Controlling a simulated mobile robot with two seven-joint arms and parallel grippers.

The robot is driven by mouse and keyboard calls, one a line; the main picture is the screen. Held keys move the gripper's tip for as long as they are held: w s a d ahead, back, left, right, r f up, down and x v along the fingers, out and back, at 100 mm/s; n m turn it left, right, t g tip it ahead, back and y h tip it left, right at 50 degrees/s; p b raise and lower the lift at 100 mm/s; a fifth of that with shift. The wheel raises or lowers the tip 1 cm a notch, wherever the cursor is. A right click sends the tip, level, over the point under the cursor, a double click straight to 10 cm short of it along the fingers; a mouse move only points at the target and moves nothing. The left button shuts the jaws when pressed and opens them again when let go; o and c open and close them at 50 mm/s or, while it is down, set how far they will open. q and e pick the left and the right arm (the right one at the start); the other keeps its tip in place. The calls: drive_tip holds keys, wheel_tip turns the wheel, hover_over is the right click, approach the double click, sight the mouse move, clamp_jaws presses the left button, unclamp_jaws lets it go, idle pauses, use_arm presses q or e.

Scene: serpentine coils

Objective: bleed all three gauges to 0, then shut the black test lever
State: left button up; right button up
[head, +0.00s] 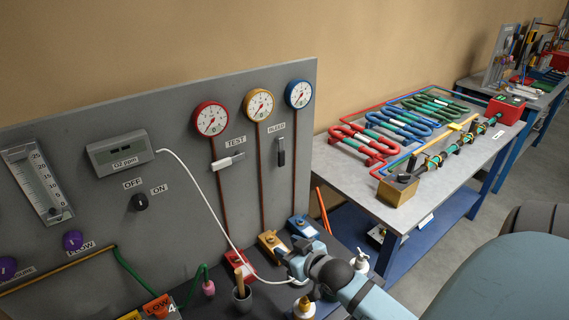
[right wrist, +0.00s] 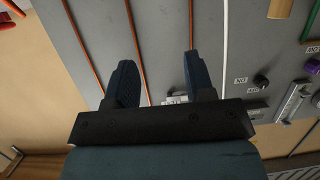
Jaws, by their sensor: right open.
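Three round gauges are on the grey panel: red-rimmed (head: 210,118), yellow-rimmed (head: 258,104) and blue-rimmed (head: 298,94). Their needles are too small to read surely. Below the TEST label, a lever with a pale handle (head: 228,161) lies nearly level. Below the label to its right, a dark lever (head: 281,151) stands upright. My right gripper (head: 297,254) is low in front of the panel, by the colored blocks, and apart from both levers. In the right wrist view its fingers (right wrist: 160,60) are spread, with nothing visible held between them. My left gripper is not in view.
Red (head: 238,264), yellow and blue (head: 302,227) blocks stand at the panel's foot, beside a dark cup with a wooden handle (head: 241,297). A white hose (head: 203,190) hangs across the panel. Right of it is a table (head: 440,182) with colored coils.

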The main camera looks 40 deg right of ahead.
drive_tip(key=w+d+r+t, duration=0.3)
drive_tip(key=d+t, duration=0.1)
drive_tip(key=d, duration=0.2)
drive_tip(key=m+t+h, duration=0.1)
drive_tip(key=t+h, duration=0.1)
drive_tip(key=t, duration=0.2)
approach(283, 159)
drive_tip(key=b+x, duration=0.1)
drive_tip(key=x, duration=0.8)
drive_tip(key=shift+a+r, duration=0.1)
drive_tip(key=shift+r, duration=0.05)
drive_tip(key=shift+b, duration=0.3)
clamp_jaws()
